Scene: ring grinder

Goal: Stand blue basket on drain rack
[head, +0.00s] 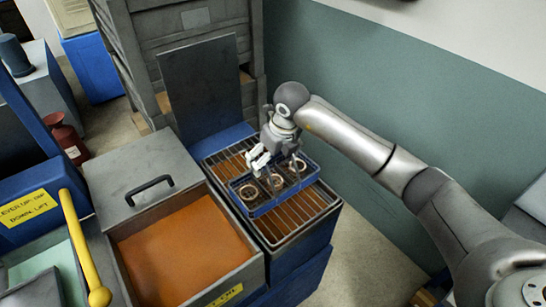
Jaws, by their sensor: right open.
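The blue basket (257,209) is a shallow open-topped tray with several metal rings in it. It appears to rest level on the wire drain rack (303,213), toward the rack's middle. My right gripper (270,168) comes in from the right and is open just above the basket's far side. Its fingers hide part of the rim, and I cannot tell whether they touch it. My left gripper is not in view.
Left of the rack is an open tank of orange-brown liquid (180,250) with a grey handled lid (140,175) behind it. A yellow lever (80,245) stands at the left. A dark upright panel (203,90) rises behind the rack. A green wall is beyond.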

